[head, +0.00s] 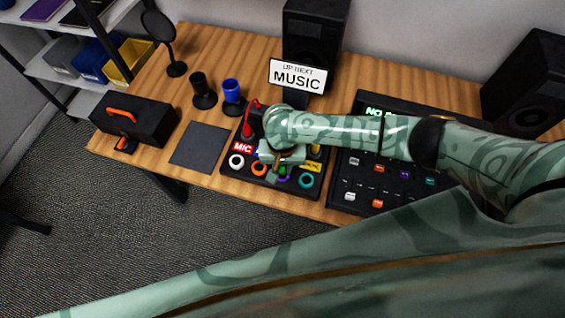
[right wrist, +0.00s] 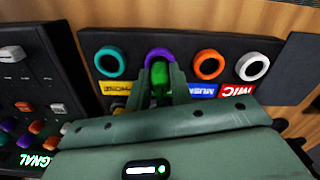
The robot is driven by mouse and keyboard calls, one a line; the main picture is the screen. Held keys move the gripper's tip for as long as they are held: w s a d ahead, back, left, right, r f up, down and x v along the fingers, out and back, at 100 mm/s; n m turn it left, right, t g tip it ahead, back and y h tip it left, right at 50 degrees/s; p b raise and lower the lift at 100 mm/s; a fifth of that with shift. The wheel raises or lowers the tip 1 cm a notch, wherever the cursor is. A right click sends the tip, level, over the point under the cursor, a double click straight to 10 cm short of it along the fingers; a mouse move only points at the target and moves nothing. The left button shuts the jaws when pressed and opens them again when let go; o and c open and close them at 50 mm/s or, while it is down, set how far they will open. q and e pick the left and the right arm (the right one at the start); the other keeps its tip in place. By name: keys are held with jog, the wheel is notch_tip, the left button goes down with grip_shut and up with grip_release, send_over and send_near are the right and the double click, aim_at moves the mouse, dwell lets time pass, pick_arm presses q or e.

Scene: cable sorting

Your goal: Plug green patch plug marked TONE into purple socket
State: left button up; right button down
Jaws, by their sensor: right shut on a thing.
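My right gripper (right wrist: 160,88) is shut on the green plug (right wrist: 159,72) in the right wrist view. The plug's end overlaps the lower part of the purple socket (right wrist: 158,53) ring; I cannot tell how deep it sits. Any TONE marking is not readable. In the head view my right gripper (head: 279,163) is over the black patch panel (head: 247,180), and the purple socket (head: 283,179) shows only partly beneath it. My left gripper is not in view.
Neighbouring sockets are teal (right wrist: 110,62), orange (right wrist: 208,64) and white (right wrist: 252,66). A red plug (head: 248,127) with a cable stands at the panel's back left. A black mixer (head: 345,195) is right of the panel, a dark mat (head: 199,145) left. A MUSIC sign (head: 298,76) stands behind.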

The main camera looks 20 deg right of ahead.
jog(key=shift+f+p, duration=0.4)
dwell(0.7)
jog(key=c, duration=0.7)
grip_release()
jog(key=shift+r, duration=0.15)
notch_tip(320, 180, up, 7)
jog(key=p, duration=0.9)
